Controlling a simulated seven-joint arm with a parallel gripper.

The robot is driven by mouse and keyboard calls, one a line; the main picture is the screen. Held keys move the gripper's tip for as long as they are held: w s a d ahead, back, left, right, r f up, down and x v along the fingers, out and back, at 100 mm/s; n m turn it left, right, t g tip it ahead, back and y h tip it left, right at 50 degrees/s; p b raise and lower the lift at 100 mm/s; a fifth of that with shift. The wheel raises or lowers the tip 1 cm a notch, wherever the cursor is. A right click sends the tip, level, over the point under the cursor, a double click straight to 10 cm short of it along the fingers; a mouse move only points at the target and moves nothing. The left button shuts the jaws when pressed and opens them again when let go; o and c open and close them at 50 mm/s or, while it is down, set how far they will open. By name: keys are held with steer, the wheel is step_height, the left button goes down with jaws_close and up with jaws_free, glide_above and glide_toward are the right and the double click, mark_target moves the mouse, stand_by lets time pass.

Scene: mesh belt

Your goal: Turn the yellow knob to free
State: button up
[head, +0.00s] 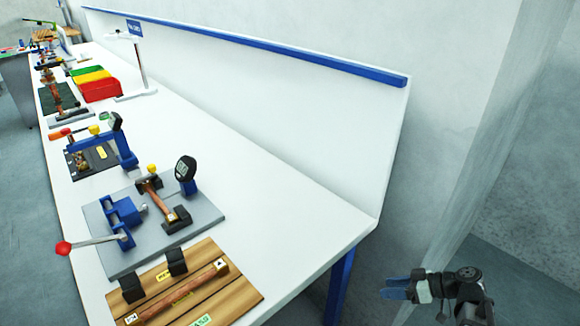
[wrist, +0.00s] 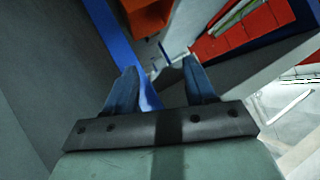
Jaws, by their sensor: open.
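A small yellow knob (head: 152,168) stands on a fixture on the grey plate (head: 190,231), near a copper-coloured bar and a round dark gauge. A second yellow knob (head: 94,129) sits on the blue-framed fixture farther along the bench. I cannot tell from the pictures which knob the task names, and its markings are too small to read. My gripper (head: 396,288) is off the bench's right end, low and well away from both knobs. In the wrist view my gripper (wrist: 160,78) shows two blue fingers apart with nothing between them. No knob shows in that view.
On the white bench (head: 290,226) are a blue clamp (head: 122,215) with a red-tipped lever (head: 63,248), a dark gauge (head: 186,169) and a wooden board (head: 240,287). A raised back panel (head: 300,110) runs behind. The wrist view shows an orange bin (wrist: 148,15).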

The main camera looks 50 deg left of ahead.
steer(key=a+r+n+g+y, duration=0.1)
steer(key=a+r+n, duration=0.2)
steer(key=r, duration=0.3)
steer(key=s+a+r+n+g+y, duration=0.1)
steer(key=a+r+n, duration=0.2)
steer(key=r, duration=0.4)
steer(key=a+r+n+g, duration=0.1)
steer(key=a+r+n, duration=0.1)
steer(key=a+r, duration=0.3)
step_height(320, 180, up, 16)
steer(key=t+h, duration=0.3)
steer(key=h, duration=0.5)
glide_above(151, 166)
steer(key=w+d, duration=1)
steer(key=d, duration=0.4)
steer(key=shift+s+a+f+n, duration=0.1)
steer(key=shift+s+a+n, duration=0.15)
steer(key=shift+n, duration=0.15)
steer(key=s+a+r+m+t, duration=0.3)
steer(key=s+a+m, duration=0.1)
steer(key=s+a, duration=0.35)
steer(key=shift+h, duration=0.3)
steer(key=x, duration=0.9)
steer(key=w+x, duration=0.1)
steer(key=x, duration=0.4)
steer(key=shift+a, duration=0.4)
steer(key=shift+c, duration=0.3)
